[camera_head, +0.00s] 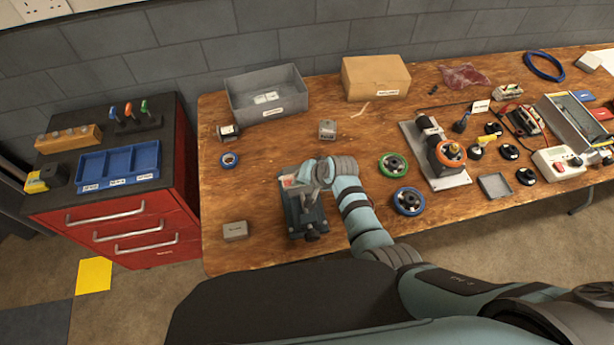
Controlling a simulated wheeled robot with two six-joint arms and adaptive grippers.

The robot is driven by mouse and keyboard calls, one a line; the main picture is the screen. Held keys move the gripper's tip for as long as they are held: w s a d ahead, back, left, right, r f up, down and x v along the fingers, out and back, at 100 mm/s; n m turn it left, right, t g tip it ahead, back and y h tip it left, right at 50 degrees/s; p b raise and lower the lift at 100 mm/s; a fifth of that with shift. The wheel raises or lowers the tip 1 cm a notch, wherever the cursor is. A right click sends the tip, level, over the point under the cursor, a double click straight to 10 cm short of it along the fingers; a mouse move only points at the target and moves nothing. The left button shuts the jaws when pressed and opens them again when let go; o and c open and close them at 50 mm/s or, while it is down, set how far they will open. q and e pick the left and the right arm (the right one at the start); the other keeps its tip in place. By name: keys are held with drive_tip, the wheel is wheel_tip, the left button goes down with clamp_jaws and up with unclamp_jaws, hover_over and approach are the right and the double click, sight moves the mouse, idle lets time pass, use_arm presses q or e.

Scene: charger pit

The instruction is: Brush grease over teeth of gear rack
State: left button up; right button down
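A dark grey-blue vise-like fixture (311,229) stands on the wooden bench, left of the middle. My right arm comes in from the right and bends over it. My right gripper (293,182) is at the fixture's upper end, small and largely hidden by the wrist, so its fingers and anything in them cannot be made out. I cannot clearly make out a gear rack; the top of the fixture is partly covered by my arm. No brush is clearly visible. A small grey labelled block or tin (327,130) stands behind the fixture. My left gripper is not in view.
The wooden bench (255,180) also holds a grey bin (268,112), a cardboard box (376,80), green (392,165) and blue (408,200) ringed wheels, and a motor assembly (437,155). A red drawer cabinet (135,225) stands left. Bench space left of the fixture is mostly clear.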

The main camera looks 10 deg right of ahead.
drive_tip(key=a, duration=0.4)
drive_tip(key=shift+s+a+r, duration=0.1)
drive_tip(key=shift+s+r, duration=0.1)
drive_tip(key=shift+s, duration=0.1)
drive_tip(key=shift+w+d+f, duration=0.1)
drive_tip(key=shift+d, duration=1.05)
drive_tip(key=shift+w+d+r, duration=0.15)
drive_tip(key=shift+d, duration=1.05)
drive_tip(key=shift+w+d+r, duration=0.1)
drive_tip(key=shift+d, duration=1.05)
drive_tip(key=shift+w+d, duration=0.2)
drive_tip(key=shift+d, duration=0.95)
drive_tip(key=shift+w+d, duration=0.15)
drive_tip(key=shift+d, duration=0.95)
wheel_tip(320, 180, up, 6)
drive_tip(key=shift+r, duration=1.5)
